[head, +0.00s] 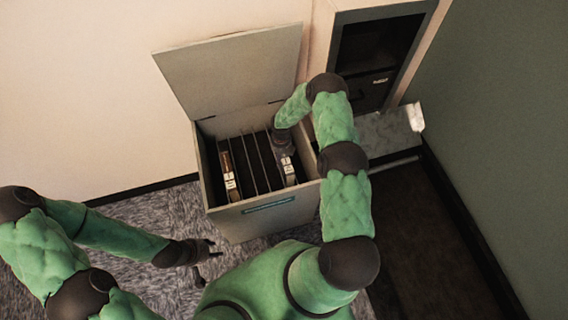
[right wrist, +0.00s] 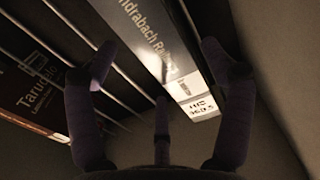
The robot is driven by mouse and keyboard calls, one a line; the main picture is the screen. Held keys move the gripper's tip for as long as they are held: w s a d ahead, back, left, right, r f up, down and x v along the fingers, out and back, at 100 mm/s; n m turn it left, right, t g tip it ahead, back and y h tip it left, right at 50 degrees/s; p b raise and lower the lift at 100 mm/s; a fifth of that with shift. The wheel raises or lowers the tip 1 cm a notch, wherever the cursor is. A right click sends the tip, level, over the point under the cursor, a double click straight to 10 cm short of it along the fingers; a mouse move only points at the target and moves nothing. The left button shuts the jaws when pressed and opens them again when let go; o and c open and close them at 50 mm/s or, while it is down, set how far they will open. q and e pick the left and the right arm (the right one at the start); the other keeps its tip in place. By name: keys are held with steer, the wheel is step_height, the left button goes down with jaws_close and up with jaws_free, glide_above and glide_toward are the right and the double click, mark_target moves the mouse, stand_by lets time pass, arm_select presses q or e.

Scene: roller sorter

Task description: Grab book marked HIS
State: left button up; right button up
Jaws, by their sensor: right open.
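The book with a white label reading HIS (right wrist: 200,106) has a grey spine and stands in the right part of an open grey box. Its labelled spine also shows in the head view (head: 289,172). My right gripper (right wrist: 158,58) is open, with fingers on either side of the spine; I cannot tell whether they touch it. In the head view the right gripper (head: 284,147) reaches down into the box and hides part of the book. My left gripper (head: 210,262) is open and empty, low in front of the box.
Another book (head: 228,172), dark brown in the wrist view (right wrist: 32,85), stands at the left inside. A cabinet (head: 378,55) is behind on the right. Middle slots look empty.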

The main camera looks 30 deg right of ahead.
steer(key=f+b, duration=0.2)
steer(key=f, duration=0.3)
steer(key=shift+d+f, duration=0.15)
steer(key=shift+d, duration=0.05)
steer(key=shift+s, duration=0.1)
jaws_close()
